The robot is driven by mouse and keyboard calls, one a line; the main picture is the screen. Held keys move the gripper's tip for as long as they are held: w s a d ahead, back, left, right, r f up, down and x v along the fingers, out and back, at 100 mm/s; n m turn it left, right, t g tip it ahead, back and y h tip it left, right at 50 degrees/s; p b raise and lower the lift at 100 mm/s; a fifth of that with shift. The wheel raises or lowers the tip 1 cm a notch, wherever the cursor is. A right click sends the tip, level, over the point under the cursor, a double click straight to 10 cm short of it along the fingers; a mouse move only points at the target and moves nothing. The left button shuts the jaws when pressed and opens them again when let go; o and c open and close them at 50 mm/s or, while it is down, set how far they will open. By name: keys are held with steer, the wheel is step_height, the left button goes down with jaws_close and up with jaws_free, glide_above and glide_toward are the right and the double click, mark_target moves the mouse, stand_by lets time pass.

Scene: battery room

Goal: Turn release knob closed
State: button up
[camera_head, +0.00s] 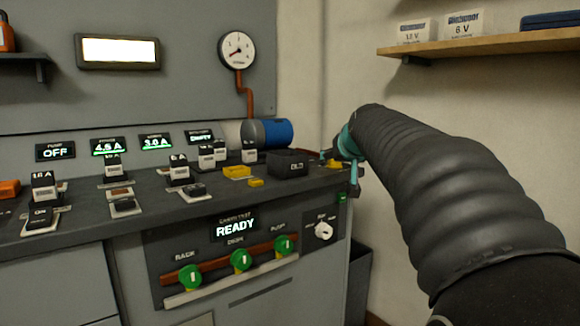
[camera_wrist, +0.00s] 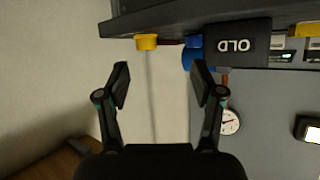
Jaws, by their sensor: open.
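Three green knobs sit in a row on the cabinet front below the READY display: a left one labelled RACK (camera_head: 189,276), a middle one (camera_head: 240,261) and a right one (camera_head: 283,246). A white knob (camera_head: 323,231) is on a small dark plate to their right. No readable label tells me which is the release knob. My gripper (camera_head: 345,158) is at the right end of the bench, above and right of these knobs. In the wrist view my gripper (camera_wrist: 161,82) is open with nothing between its fingers. The front knobs do not show there.
A black block marked OLD (camera_head: 287,163) stands on the bench, also in the wrist view (camera_wrist: 238,45). A blue cylinder (camera_head: 268,133) lies behind it. A yellow piece (camera_wrist: 146,41) is at the bench end. A shelf (camera_head: 480,44) holds boxes at upper right.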

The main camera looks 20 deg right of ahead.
steer(key=shift+t+h, duration=0.3)
steer(key=shift+t, duration=0.1)
steer(key=d+r+x, duration=0.1)
steer(key=x, duration=1)
steer(key=d+r+x, duration=0.1)
steer(key=x, duration=0.4)
steer(key=shift+w+d+r+p, duration=0.25)
steer(key=shift+w+d+p, duration=0.1)
steer(key=shift+w+p, duration=0.05)
steer(key=c, duration=1.2)
